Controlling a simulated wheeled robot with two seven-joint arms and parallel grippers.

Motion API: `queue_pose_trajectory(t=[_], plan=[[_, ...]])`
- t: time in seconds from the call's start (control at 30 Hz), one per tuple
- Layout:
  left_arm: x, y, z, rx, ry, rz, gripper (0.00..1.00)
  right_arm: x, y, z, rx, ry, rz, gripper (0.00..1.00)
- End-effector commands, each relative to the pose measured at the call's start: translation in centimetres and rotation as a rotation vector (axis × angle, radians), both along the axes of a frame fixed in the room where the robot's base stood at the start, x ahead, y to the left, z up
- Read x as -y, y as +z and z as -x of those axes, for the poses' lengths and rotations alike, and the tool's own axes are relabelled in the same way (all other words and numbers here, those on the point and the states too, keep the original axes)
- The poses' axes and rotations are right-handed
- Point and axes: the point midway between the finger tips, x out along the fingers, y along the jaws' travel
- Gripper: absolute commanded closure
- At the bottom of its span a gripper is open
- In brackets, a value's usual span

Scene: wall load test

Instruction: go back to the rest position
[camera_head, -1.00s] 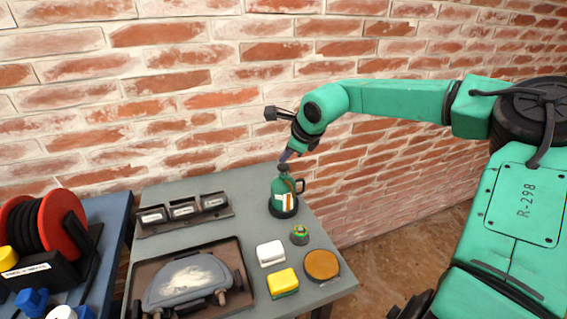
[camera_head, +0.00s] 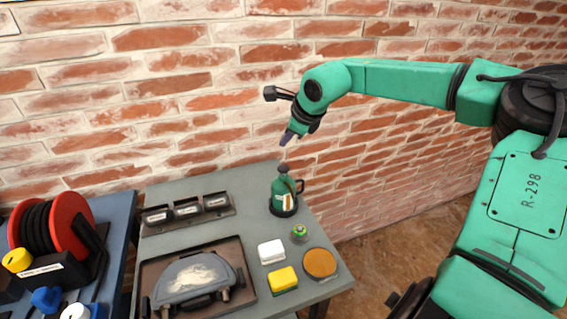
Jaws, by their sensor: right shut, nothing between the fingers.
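My right gripper (camera_head: 286,138) is shut and empty. It hangs in the air above the green bottle (camera_head: 284,194), pointing down, with a visible gap between fingertips and bottle top. The green bottle has a side handle and a pale label and stands upright in a dark round base on the grey table (camera_head: 190,188). My right arm reaches in from the right, bent at the elbow. My left gripper is not in view.
The table holds a black three-part holder (camera_head: 187,212), a tray (camera_head: 150,272) with a grey rounded object (camera_head: 194,278), a white block (camera_head: 271,251), a yellow sponge (camera_head: 283,280), a small green round item (camera_head: 299,232) and an orange disc (camera_head: 320,263). A red reel (camera_head: 68,226) stands left. A brick wall (camera_head: 220,60) is behind.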

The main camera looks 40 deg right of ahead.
Motion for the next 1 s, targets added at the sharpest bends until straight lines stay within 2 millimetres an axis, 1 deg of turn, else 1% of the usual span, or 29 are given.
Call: queue_pose_trajectory(t=[0.77,0.87,0.97,1.0], plan=[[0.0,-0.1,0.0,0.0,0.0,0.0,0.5,0.0,-0.1,0.0,0.001,-0.001,-0.005,1.0],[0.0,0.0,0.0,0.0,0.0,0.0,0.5,0.3,-0.7,-0.8,0.035,-0.044,-0.108,1.0],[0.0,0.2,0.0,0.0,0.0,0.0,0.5,1.8,-2.5,-2.7,0.124,-0.185,-0.397,1.0],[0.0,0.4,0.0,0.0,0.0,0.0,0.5,3.0,-3.7,-3.6,0.17,-0.275,-0.548,1.0]])
